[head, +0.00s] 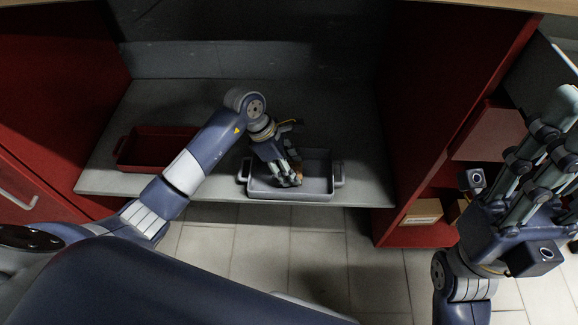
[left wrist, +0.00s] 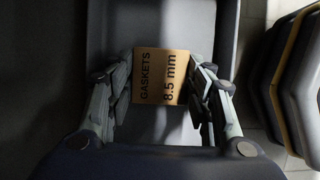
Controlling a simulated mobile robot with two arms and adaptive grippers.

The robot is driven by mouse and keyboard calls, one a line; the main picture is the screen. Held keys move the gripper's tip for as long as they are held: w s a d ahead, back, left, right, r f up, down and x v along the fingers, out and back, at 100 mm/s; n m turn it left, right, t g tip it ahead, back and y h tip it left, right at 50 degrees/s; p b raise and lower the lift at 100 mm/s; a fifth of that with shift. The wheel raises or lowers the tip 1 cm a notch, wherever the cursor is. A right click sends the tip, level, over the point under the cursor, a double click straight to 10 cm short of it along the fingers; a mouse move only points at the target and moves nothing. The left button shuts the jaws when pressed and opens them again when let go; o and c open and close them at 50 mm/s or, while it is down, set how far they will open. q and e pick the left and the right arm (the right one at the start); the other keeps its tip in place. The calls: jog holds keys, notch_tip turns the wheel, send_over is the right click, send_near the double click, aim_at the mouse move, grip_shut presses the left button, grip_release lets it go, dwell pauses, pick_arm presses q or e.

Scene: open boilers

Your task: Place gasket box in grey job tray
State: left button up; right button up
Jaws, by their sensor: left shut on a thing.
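The gasket box is a small brown carton marked "GASKETS 8.5 mm" (left wrist: 161,76) between my left fingers in the left wrist view. In the head view only a bit of brown shows at the fingers. The tray has a handle at each end and sits on the grey shelf. I cannot tell whether the box touches the tray floor. My right gripper (head: 535,140) is raised at the right, fingers apart, and looks empty.
A red tray (head: 150,150) lies on the shelf (head: 215,188) to the left, partly behind my left arm. Red cabinet sides (head: 440,90) bound the shelf. A cardboard box (head: 422,212) sits in the red rack at the right. Tiled floor lies below.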

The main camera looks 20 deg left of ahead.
pick_arm(q)
jog(key=o, duration=1.1)
